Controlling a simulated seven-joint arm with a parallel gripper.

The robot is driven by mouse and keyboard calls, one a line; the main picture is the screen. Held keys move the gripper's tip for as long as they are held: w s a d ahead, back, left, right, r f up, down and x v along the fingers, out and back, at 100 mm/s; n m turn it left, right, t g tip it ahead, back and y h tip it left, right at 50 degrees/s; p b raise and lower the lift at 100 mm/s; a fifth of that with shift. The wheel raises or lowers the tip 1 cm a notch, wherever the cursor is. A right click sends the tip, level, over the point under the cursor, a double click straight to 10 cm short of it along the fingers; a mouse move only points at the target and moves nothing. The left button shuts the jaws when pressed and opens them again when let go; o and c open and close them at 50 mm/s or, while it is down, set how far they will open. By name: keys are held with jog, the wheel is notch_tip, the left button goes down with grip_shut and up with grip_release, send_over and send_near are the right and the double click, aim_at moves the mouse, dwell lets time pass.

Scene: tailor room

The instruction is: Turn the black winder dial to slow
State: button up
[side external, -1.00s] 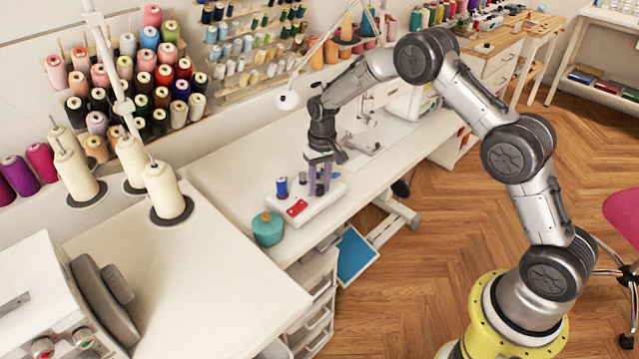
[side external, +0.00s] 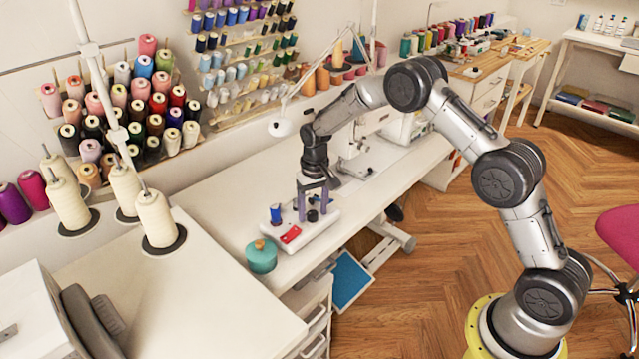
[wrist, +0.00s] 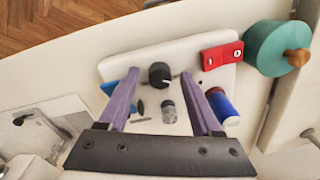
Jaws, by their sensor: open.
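The black winder dial (wrist: 159,75) sits on the white winder base (wrist: 132,66), with a pale pointer mark on its side. My gripper (wrist: 160,74) is open, with its two purple fingers on either side of the dial in the wrist view. A gap shows between the dial and each finger; I see no contact. In the side view my gripper (side external: 313,216) points down over the base (side external: 322,227), with the dial (side external: 312,216) dark between the fingers. Any speed markings around the dial are too small to read.
A red switch block (wrist: 221,56) and a blue spool (wrist: 223,106) sit on the base near the right finger. A small metal post (wrist: 168,111) stands near the dial. A teal pot (wrist: 276,48) stands beside the base. The tabletop (side external: 225,220) to the left is clear.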

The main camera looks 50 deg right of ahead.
jog(key=m, duration=1.2)
jog(key=shift+a+h, duration=0.1)
jog(key=shift+h, duration=0.2)
notch_tip(320, 180, up, 18)
jog(key=r+t, duration=0.1)
notch_tip(320, 180, up, 6)
jog(key=t, duration=0.1)
send_over(314, 215)
jog(key=s, duration=0.3)
jog(key=s+a+r+n+t, duration=0.1)
jog(key=s+r, duration=0.4)
jog(key=shift+s, duration=0.3)
jog(key=shift+a+r, duration=0.1)
